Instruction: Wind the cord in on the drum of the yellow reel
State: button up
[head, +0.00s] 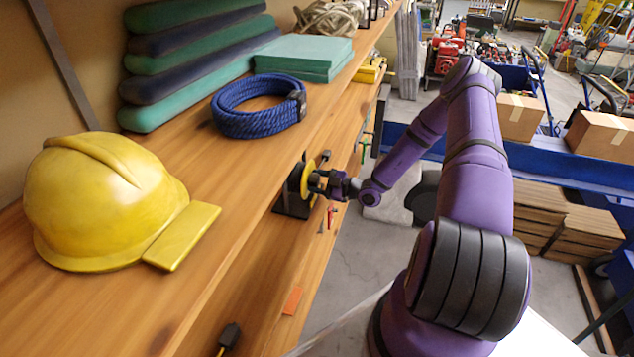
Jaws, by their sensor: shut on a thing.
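The yellow reel (306,178) stands on a black base (292,205) on the lower shelf, partly under the edge of the upper shelf. My gripper (320,184) reaches it from the right and is shut at the reel's near face. It seems to hold the reel's small crank handle, but the fingers hide the handle. A black plug (230,334) with a short piece of yellow cord lies on the lower shelf at the bottom of the picture. The cord's path between the plug and the drum is hidden.
The upper shelf holds a yellow hard hat (95,200), a coiled blue rope (255,118), green pads (305,55) and stacked dark and green cushions (190,62). An orange piece (292,301) lies on the lower shelf. Open floor (352,245) lies right of the shelves.

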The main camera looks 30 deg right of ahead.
dwell(0.4)
jog(key=o, duration=0.9)
jog(key=shift+s+d, duration=0.1)
jog(key=v, duration=1)
jog(key=shift+s+d, duration=0.25)
